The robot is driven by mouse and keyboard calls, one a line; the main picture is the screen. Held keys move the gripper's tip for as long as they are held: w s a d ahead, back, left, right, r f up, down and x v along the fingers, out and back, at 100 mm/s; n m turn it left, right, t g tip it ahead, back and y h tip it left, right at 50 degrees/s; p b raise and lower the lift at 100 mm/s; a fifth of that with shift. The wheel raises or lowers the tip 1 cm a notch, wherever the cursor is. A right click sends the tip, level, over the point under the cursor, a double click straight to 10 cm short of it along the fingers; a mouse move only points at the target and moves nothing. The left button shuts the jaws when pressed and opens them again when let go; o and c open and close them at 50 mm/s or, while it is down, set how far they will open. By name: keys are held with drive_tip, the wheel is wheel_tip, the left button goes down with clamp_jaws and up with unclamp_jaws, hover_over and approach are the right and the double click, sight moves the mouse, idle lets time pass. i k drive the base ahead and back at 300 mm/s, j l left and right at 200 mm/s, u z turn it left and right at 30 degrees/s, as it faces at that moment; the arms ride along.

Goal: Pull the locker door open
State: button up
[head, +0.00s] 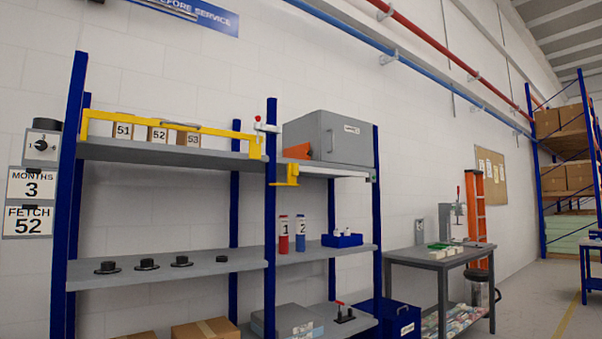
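A grey metal box that looks like the locker (300,132) stands on the upper right shelf of the blue rack. Its door (355,147) is the face toward the right and looks shut. A small white label (352,129) is on the door; its text is too small to read. A thin upright handle (331,141) shows near the door's left edge. My gripper is not in view.
A yellow bar (170,124) crosses the upper left shelf in front of boxes numbered 51, 52 and 53. An orange and yellow bracket (290,173) sits at the shelf edge below the locker. A grey workbench (440,256) stands right of the rack, with open floor beyond.

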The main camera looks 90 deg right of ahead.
sight(344, 140)
drive_tip(key=z, duration=3.25)
